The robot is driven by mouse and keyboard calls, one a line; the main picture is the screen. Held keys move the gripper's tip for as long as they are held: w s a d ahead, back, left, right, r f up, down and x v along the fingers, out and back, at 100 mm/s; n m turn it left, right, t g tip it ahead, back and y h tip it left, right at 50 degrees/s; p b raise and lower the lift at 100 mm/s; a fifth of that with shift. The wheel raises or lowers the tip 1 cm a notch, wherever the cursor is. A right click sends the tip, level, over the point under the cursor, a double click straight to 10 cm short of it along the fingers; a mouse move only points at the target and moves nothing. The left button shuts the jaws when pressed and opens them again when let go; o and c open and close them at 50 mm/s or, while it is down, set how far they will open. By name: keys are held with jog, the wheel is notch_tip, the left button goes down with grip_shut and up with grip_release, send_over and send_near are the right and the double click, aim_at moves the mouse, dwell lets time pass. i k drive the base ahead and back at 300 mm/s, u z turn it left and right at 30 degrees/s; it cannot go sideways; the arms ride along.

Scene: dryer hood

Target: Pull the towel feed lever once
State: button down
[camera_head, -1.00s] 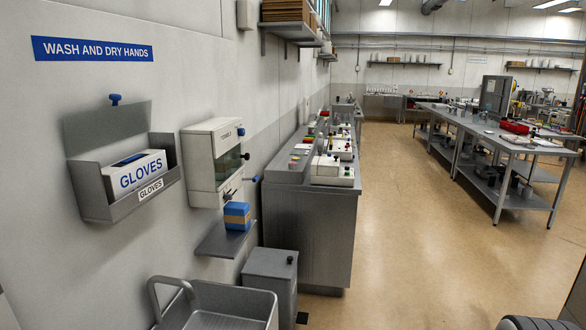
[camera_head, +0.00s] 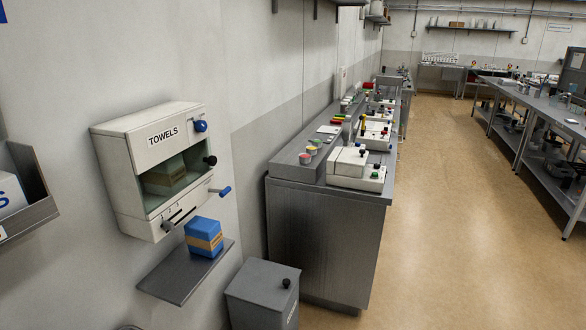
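The towel dispenser (camera_head: 160,165) is a white wall-mounted box labelled TOWELS, left of the picture's middle. It has a dark glass window with a tan pack behind it. A lever with a blue grip (camera_head: 222,191) sticks out at its lower right side. A blue knob (camera_head: 200,126) sits at the upper right of its front, and a black knob (camera_head: 210,160) is at the window's right edge. A grey lever-like part (camera_head: 167,226) shows at the lower front by the slots. My gripper is not in view.
A grey shelf (camera_head: 175,282) below the dispenser bears a blue pack with a tan band (camera_head: 204,237). A grey bin with a black knob (camera_head: 262,295) stands below right. A metal counter (camera_head: 325,235) stands beyond it. Open floor (camera_head: 430,230) lies to the right.

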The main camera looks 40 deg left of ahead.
aim_at(222, 192)
jog(key=u, duration=0.35)
jog(key=i, duration=1.3)
jog(key=u, duration=1.25)
jog(key=i, duration=0.55)
jog(key=u, duration=0.15)
jog(key=k, duration=0.9)
jog(key=u, duration=0.15)
jog(key=i, duration=0.9)
jog(key=z, duration=0.05)
